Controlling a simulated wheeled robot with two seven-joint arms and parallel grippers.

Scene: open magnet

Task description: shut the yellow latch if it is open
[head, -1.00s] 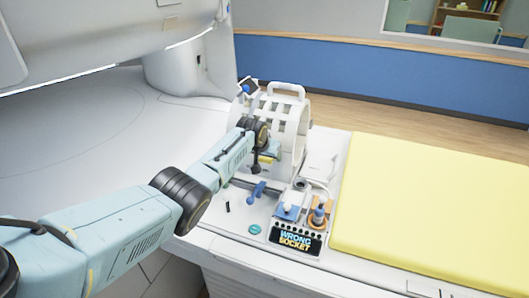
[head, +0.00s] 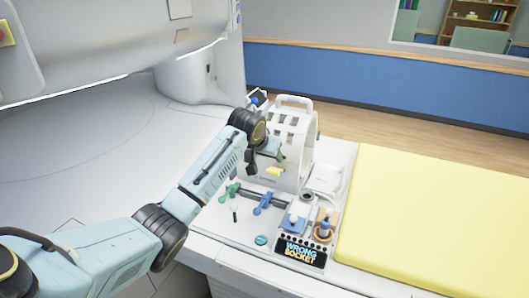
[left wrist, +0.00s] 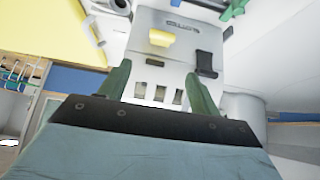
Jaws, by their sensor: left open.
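The yellow latch (head: 274,171) is on the lower front of the white slotted coil housing (head: 297,132). In the left wrist view the latch (left wrist: 161,37) lies crosswise, while a black latch (left wrist: 205,62) beside it lies lengthwise. I cannot tell for sure whether the yellow latch is open. My left gripper (head: 266,154) is in front of the housing, just above the yellow latch. Its green fingers (left wrist: 160,86) are apart with nothing between them, and the latch is beyond their tips. My right gripper is not in view.
A green lever (head: 229,191) and a blue lever (head: 263,205) stand below the housing. Blue and orange plugs (head: 323,228) stand behind a "WRONG SOCKET" display (head: 300,251). A yellow pad (head: 440,215) fills the right. The white surface at left (head: 70,160) is clear.

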